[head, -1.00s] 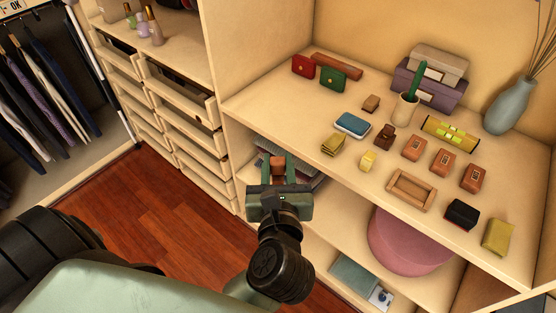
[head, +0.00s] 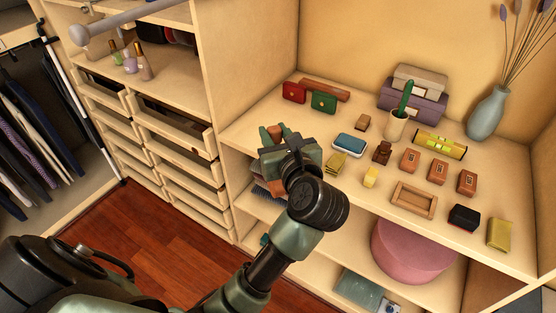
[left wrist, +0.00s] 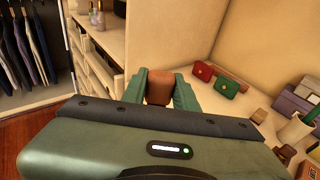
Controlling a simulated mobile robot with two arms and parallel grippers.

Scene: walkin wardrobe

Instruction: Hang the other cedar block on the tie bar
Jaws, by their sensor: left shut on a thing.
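My left gripper (head: 274,134) is shut on a small brown wooden block, which looks like the cedar block (left wrist: 159,86). In the left wrist view the block sits between the two green fingers. In the head view the gripper is above the front left edge of the shelf top, and its body hides much of the block. A grey round bar (head: 130,22) with a knobbed end sticks out at the upper left, apart from the gripper; it may be the tie bar. No block shows hanging on its visible part. My right gripper is out of view.
The shelf top (head: 262,121) holds red and green purses, a blue-lidded case (head: 350,143), several brown boxes, a small wooden tray (head: 414,200) and a vase (head: 487,115). Drawers (head: 170,130) stand at the left, with bottles (head: 145,66) above. A pink pouf (head: 412,250) is below.

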